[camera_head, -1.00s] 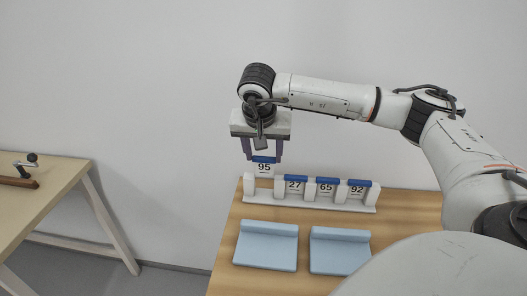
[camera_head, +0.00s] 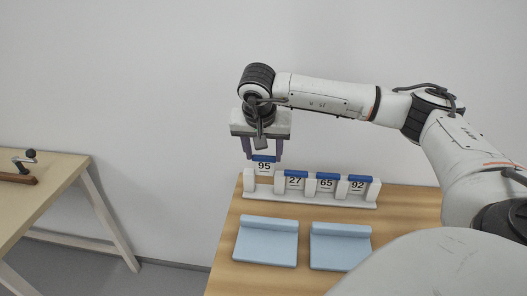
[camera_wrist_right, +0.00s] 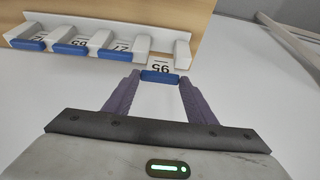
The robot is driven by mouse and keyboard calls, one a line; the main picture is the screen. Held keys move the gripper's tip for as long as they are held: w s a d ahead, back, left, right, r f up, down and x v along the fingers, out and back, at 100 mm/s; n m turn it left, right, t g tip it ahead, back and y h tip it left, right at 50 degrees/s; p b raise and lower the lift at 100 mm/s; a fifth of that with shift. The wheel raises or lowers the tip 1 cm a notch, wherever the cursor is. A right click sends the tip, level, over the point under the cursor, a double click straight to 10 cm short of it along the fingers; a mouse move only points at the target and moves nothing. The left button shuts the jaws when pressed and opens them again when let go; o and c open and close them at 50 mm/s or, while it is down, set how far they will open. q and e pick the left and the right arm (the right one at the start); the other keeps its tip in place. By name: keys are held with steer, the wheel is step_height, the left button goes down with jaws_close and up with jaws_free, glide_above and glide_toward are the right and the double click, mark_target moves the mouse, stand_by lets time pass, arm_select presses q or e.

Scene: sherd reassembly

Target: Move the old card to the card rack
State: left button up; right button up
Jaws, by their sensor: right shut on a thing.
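A white card numbered 95 with a blue top bar (camera_head: 264,166) hangs upright from my right gripper (camera_head: 264,157). The gripper is shut on the blue bar, which also shows between the fingers in the right wrist view (camera_wrist_right: 160,77). The white card rack (camera_head: 330,199) stands on the wooden table and holds cards 27 (camera_head: 295,181), 65 (camera_head: 326,183) and 92 (camera_head: 357,185) in its slots. Card 95 is at the leftmost slot, which has no other card in it. I cannot tell whether its lower edge is inside the slot. My left gripper is not in view.
Two light blue stands (camera_head: 266,243) and (camera_head: 340,249) lie on the wooden table (camera_head: 304,281) in front of the rack, with no card on them. A second table (camera_head: 45,180) at the left bears a brown piece with a dark-knobbed handle (camera_head: 22,168). A white wall is behind.

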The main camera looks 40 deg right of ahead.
mark_target(264, 173)
steer(key=shift+f+b, duration=0.4)
steer(key=shift+f, duration=0.4)
steer(key=shift+f, duration=0.1)
steer(key=shift+f+b, duration=0.85)
steer(key=shift+f, duration=0.3)
steer(key=o, duration=1.1)
